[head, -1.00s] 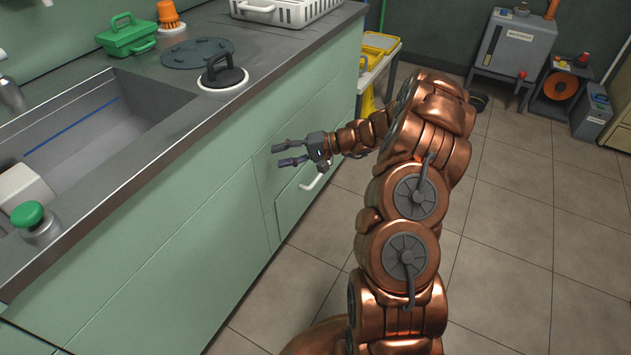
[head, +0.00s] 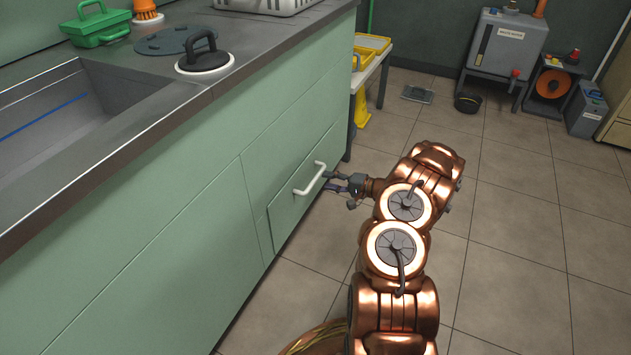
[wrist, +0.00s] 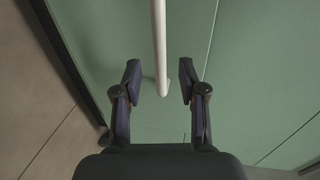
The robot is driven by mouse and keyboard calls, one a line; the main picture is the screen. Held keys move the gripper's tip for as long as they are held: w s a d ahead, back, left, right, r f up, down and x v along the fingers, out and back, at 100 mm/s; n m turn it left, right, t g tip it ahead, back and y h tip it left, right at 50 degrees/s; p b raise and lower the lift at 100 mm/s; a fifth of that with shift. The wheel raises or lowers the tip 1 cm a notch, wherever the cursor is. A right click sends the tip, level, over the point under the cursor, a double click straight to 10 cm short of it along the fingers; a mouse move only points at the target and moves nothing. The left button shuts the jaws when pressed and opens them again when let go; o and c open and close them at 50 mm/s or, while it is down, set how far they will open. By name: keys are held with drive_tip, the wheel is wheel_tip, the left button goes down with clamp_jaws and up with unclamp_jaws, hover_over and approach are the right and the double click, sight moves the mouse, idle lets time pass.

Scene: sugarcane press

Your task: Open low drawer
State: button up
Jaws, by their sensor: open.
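The low drawer (head: 295,205) is a green front low in the cabinet, with a white bar handle (head: 311,179). The drawer front looks flush with the cabinet. My gripper (head: 332,182) is just to the right of the handle, level with its lower part. In the wrist view, my gripper (wrist: 160,80) is open, with one fingertip on each side of the white handle (wrist: 159,45). The handle runs from the top of that view to between the fingertips. I cannot tell whether either finger touches it.
A grey counter (head: 130,125) with a sink runs above the cabinet at the left. A small table with a yellow tray (head: 371,45) stands beyond the cabinet end. The tiled floor (head: 510,240) to the right of my arm is clear.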

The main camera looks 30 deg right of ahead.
sight(315, 177)
drive_tip(key=b+x, duration=0.1)
drive_tip(key=x, duration=0.5)
drive_tip(key=shift+a+b, duration=0.1)
drive_tip(key=shift+b, duration=0.3)
drive_tip(key=shift+c, duration=0.3)
clamp_jaws()
